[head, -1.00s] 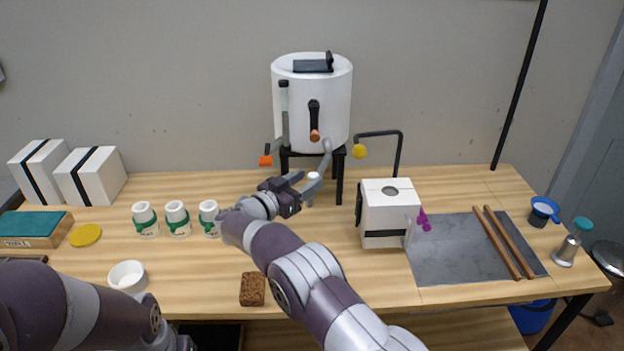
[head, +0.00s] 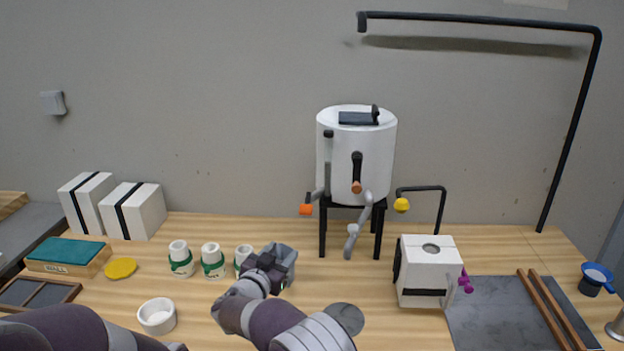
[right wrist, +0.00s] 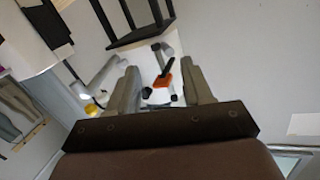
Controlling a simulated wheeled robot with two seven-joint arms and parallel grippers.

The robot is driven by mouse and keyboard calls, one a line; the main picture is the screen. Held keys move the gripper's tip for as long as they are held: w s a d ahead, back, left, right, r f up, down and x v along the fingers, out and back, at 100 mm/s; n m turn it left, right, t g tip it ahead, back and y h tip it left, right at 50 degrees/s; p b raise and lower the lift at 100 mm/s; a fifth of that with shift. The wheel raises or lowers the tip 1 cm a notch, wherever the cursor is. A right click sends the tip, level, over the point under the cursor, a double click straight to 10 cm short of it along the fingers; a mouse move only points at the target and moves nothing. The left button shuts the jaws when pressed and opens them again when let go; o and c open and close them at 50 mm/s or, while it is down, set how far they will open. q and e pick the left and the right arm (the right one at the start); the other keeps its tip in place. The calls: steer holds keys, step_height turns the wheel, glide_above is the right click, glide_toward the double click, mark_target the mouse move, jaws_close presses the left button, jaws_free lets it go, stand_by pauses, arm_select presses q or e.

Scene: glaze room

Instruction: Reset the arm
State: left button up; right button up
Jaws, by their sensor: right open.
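My right arm rises from the bottom middle of the head view. Its gripper (head: 284,258) is over the table, beside the rightmost of the white jars (head: 243,256) and left of the white drum (head: 356,160) on its black stand. In the right wrist view the two fingers of the right gripper (right wrist: 160,90) are apart, with nothing held between them. An orange-tipped lever (right wrist: 163,78) shows behind the gap, away from the fingers. Part of my left arm shows at the lower left of the head view; its gripper is out of view.
A white box (head: 428,272) stands right of the drum, near a grey slab (head: 485,315) with two brown sticks. A white bowl (head: 157,316), yellow disc (head: 121,268) and teal-topped block (head: 68,256) lie left.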

steer(key=a+f+n+g+y, duration=0.1)
steer(key=a+f+n+y, duration=0.25)
steer(key=y, duration=0.25)
steer(key=s+d+f+n+g+y, duration=0.2)
steer(key=s+d+f+g, duration=0.15)
steer(key=s, duration=0.25)
steer(key=s+d+f+n+g+y, duration=0.1)
steer(key=s+d+f+n+g, duration=0.1)
steer(key=s+d+g, duration=0.3)
steer(key=s+d+r+g+h+p, duration=0.1)
steer(key=s+d+r+g, duration=0.1)
steer(key=s+d, duration=0.8)
steer(key=s+d+r+m+g+h, duration=0.1)
steer(key=s+d+r+g+h, duration=0.1)
steer(key=s+d, duration=0.8)
steer(key=s+g, duration=0.1)
steer(key=s, duration=0.5)
steer(key=shift+d+r+p, duration=0.35)
steer(key=shift+r+p, duration=0.05)
